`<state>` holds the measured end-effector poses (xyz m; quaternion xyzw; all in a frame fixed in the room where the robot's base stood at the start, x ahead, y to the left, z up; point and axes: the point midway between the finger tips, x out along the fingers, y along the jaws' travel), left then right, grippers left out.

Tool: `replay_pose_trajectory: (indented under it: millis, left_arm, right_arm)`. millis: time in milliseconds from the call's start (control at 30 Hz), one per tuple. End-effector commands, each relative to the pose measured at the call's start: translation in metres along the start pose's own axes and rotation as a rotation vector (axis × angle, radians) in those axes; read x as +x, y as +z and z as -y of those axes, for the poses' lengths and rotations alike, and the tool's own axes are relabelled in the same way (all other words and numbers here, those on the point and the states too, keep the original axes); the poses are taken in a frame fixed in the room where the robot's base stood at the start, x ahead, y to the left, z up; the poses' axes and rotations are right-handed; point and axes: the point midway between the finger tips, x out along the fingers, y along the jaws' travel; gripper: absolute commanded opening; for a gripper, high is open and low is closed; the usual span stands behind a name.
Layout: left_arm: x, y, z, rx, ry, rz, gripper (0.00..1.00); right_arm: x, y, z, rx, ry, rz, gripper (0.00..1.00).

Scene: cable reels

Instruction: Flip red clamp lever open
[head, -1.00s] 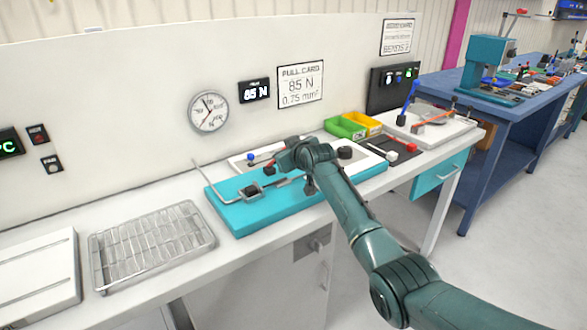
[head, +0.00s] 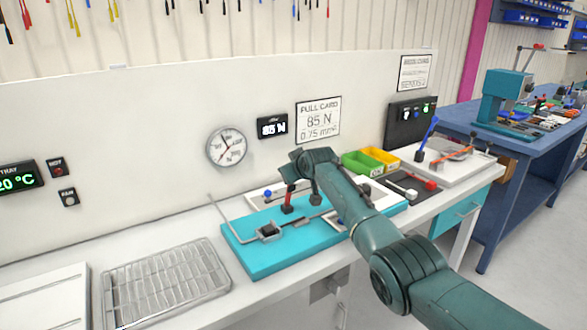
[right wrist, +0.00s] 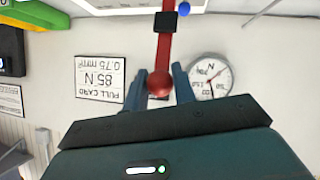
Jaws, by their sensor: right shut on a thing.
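The red clamp lever (head: 289,190) stands roughly upright on the teal fixture (head: 262,259), over a dark base. In the right wrist view its red ball knob (right wrist: 159,83) sits between the two fingers of my right gripper (right wrist: 160,88), with the red arm running up the picture. In the head view my right gripper (head: 300,166) is at the lever's top, its fingers mostly hidden by its own wrist. It is shut on the lever. A metal clamp frame with a dark block (head: 268,230) lies left of the lever. My left gripper is not in view.
A wire rack (head: 168,281) lies left of the fixture on the white bench. Green (head: 357,162) and yellow (head: 381,158) bins stand behind right. A dark mat with a red-ended tool (head: 430,184) lies right. The wall carries a round gauge (head: 227,147).

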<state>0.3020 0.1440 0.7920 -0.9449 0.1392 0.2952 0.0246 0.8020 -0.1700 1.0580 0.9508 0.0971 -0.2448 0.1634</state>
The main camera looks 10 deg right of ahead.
Motion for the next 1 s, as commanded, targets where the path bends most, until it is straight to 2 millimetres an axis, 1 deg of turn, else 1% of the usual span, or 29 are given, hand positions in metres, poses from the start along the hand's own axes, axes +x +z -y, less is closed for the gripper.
replay_pose_trajectory:
  millis: [33,333,367,500,600,867,1000]
  left_arm:
    - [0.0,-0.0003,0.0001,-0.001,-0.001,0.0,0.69]
    - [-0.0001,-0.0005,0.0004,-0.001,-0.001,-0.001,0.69]
    - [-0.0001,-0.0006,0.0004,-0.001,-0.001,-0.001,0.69]
    - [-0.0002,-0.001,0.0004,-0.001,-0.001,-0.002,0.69]
    - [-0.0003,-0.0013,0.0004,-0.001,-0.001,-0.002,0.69]
    - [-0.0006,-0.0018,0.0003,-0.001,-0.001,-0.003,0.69]
    - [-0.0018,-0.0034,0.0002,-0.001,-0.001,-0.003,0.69]
  right_arm:
    - [-0.0012,-0.0045,-0.0017,0.001,0.004,-0.012,0.0]
    - [-0.0014,-0.0055,-0.0019,0.002,0.004,-0.014,0.0]
    - [-0.0015,-0.0056,-0.0019,0.002,0.004,-0.014,0.28]
    - [-0.0012,-0.0045,-0.0016,0.001,0.003,-0.011,0.39]
    - [-0.0009,-0.0034,-0.0012,0.001,0.003,-0.009,0.46]
    - [-0.0011,-0.0019,-0.0008,0.001,0.001,-0.005,0.46]
    - [-0.0056,-0.0025,-0.0014,0.001,0.002,-0.007,0.46]
